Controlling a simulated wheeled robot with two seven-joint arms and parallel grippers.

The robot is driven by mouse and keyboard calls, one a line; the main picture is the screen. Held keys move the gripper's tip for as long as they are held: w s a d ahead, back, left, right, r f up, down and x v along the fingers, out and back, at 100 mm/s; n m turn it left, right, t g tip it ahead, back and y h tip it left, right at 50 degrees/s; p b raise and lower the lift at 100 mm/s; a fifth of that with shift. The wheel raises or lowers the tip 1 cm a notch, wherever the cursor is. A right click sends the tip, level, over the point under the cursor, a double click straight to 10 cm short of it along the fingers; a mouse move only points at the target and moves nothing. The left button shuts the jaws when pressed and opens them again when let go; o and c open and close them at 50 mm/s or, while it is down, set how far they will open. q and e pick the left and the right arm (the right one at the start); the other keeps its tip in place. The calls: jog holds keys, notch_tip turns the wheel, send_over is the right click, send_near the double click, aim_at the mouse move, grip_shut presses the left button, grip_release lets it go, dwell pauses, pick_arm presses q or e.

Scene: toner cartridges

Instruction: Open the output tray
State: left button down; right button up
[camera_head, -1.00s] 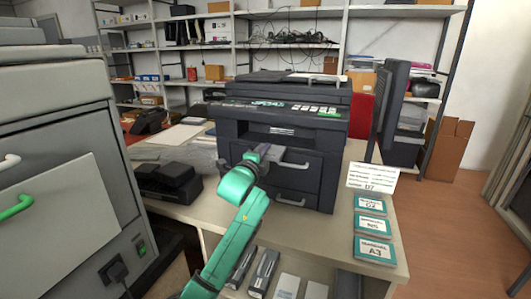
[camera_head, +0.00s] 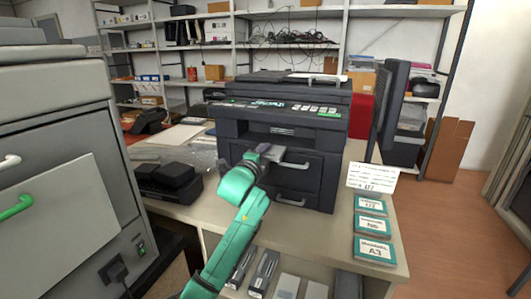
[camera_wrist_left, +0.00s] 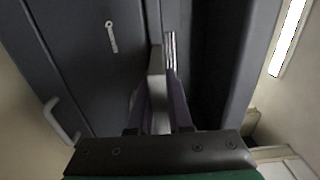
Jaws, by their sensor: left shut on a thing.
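The dark printer (camera_head: 235,160) stands on the table, with an upper front panel and handle (camera_head: 297,165) and a lower drawer handle (camera_head: 291,202). My left gripper (camera_head: 276,154) is at the left end of the upper handle. In the left wrist view, its fingers (camera_wrist_left: 158,105) are closed around the grey handle bar (camera_wrist_left: 155,62). The lower handle (camera_wrist_left: 62,120) shows there at the left, free. The upper panel looks closed or nearly so; the gripper hides part of it. My right gripper is out of view.
Several labelled toner boxes (camera_head: 373,250) lie on the table at the right, by a paper sign (camera_head: 371,179). A black device (camera_head: 168,181) sits left of the printer. A large grey machine (camera_head: 60,170) stands at the left.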

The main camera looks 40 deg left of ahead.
pick_arm(q)
jog(key=shift+s+d+r+p, duration=0.1)
jog(key=shift+s+d+p, duration=0.1)
jog(key=shift+s+p, duration=0.4)
jog(key=c, duration=0.8)
grip_release()
jog(key=shift+c, duration=0.2)
jog(key=b+v, duration=0.1)
jog(key=v, duration=1.3)
jog(key=shift+s, duration=0.25)
jog(key=shift+d+f, duration=0.15)
jog(key=shift+f, duration=0.05)
